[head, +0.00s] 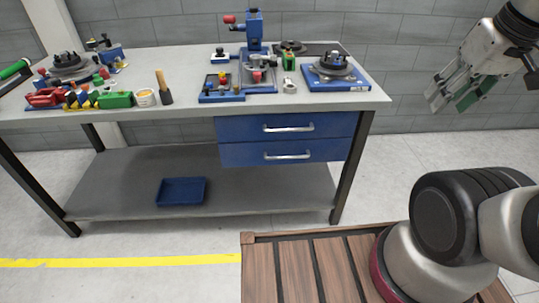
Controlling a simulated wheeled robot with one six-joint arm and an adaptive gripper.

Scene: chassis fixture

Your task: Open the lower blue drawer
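The lower blue drawer (238,154) hangs under the right part of the workbench and is flush with the drawer above it, so it looks closed. Its silver bar handle (288,156) runs across the middle of its front. The upper blue drawer (340,125) has a similar handle (288,128) and also looks closed. My gripper (458,95) is at the upper right, well to the right of the drawers and touching nothing. Its fingers point down and left. The fingers overlap in this view, so their opening is not clear.
The grey workbench (190,110) carries fixtures, tools and several small parts. A blue tray (181,191) lies on the lower shelf (120,180). A dark bench leg (352,170) stands right of the drawers. The space in front of the drawers looks clear.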

